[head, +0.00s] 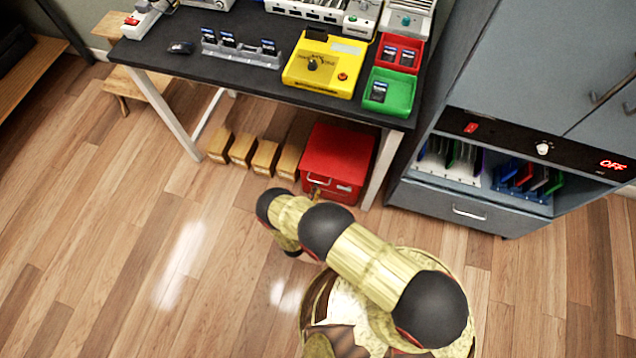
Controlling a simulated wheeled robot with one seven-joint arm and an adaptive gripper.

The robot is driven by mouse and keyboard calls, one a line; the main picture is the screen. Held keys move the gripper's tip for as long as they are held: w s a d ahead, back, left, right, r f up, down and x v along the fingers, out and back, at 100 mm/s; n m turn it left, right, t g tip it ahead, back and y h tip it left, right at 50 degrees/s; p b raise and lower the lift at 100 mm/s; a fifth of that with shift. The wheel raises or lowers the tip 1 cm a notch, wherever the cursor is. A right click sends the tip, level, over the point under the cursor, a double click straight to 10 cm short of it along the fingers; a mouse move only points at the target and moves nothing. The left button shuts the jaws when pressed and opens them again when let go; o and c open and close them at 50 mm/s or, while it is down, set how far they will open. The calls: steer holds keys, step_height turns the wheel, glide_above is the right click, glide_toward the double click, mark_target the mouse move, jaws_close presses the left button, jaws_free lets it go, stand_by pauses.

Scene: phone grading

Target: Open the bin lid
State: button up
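A red bin (340,150) stands on the floor under the right end of the dark table. Its lid appears closed, with a flat red top. A pale handle (319,181) shows on its front, toward the left. My arm reaches across the floor to the bin's front. My gripper (315,193) is at the lower front of the bin, just below the handle, and is mostly hidden behind my own arm. I cannot tell whether its fingers touch the handle or are open or shut.
Several small cardboard boxes (241,150) stand left of the bin. A white table leg (379,170) is close on its right. A grey cabinet (470,212) stands further right. The table (245,82) overhangs the bin. The wooden floor (130,240) at left is clear.

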steer(key=shift+b+x, duration=0.65)
steer(key=shift+x, duration=1.95)
steer(key=c, duration=0.3)
jaws_close()
